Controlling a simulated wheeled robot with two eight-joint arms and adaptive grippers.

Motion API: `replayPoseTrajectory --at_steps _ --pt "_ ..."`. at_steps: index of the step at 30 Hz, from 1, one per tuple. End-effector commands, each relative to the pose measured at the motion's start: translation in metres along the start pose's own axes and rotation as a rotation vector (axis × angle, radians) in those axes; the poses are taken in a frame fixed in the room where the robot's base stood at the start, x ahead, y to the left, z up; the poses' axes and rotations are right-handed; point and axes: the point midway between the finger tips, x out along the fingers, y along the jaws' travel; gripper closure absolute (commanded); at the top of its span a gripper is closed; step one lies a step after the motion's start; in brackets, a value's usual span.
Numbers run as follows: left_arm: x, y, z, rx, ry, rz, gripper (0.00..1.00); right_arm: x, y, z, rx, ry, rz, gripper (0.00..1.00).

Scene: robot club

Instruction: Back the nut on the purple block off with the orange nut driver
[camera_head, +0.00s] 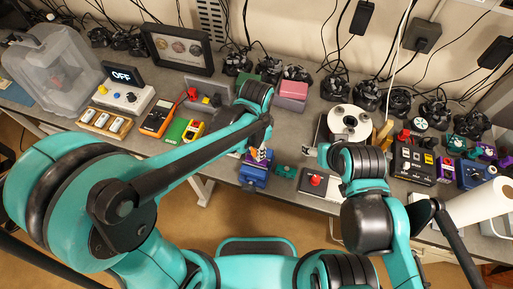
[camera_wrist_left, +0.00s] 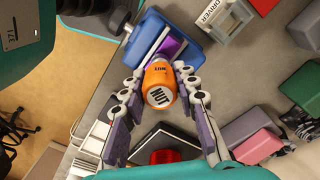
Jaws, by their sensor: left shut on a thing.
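My left gripper (camera_wrist_left: 159,93) is shut on the orange nut driver (camera_wrist_left: 157,73), whose end cap reads NUT and faces the wrist camera. The purple block (camera_wrist_left: 172,47) sits in a blue vise (camera_wrist_left: 190,42), just beyond the driver in the left wrist view. The driver's tip and the nut are hidden behind the handle, so I cannot tell whether they touch. In the head view the left gripper (camera_head: 258,155) is above the blue vise (camera_head: 254,181) near the bench's front edge. My right arm is folded at the right; its fingers are not clear.
A holder labelled DRIVER (camera_wrist_left: 218,18) stands beside the vise. A dark box with a red button (camera_head: 316,180) lies to the right. A white spool (camera_head: 350,123), pink box (camera_head: 291,94) and green board (camera_head: 184,131) stand around. Bare bench shows between the vise and pink box.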

Motion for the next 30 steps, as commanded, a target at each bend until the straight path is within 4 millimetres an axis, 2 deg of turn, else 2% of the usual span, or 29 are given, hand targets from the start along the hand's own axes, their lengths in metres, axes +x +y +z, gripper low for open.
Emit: replayPoseTrajectory --at_steps 16,20,27,28,30 --pt "0.0000 0.0002 0.0001 -0.917 0.003 0.001 1.00 0.0068 0.0000 0.0049 0.000 0.000 0.000 0.36" --pt "-0.0004 0.0002 0.0001 -1.032 0.004 0.001 1.00 0.0071 0.0000 0.0051 0.000 0.000 0.000 0.36" --pt "-0.0006 0.0003 0.0001 -1.050 0.004 0.001 1.00 0.0070 0.0000 0.0050 0.000 0.000 0.000 0.36" --pt "-0.0006 0.0003 0.0001 -1.050 0.004 0.001 0.66 0.0070 0.0000 0.0050 0.000 0.000 0.000 0.36" --pt "-0.0006 0.0003 0.0001 -1.049 0.004 0.001 0.48 0.0070 0.0000 0.0050 0.000 0.000 0.000 0.36"
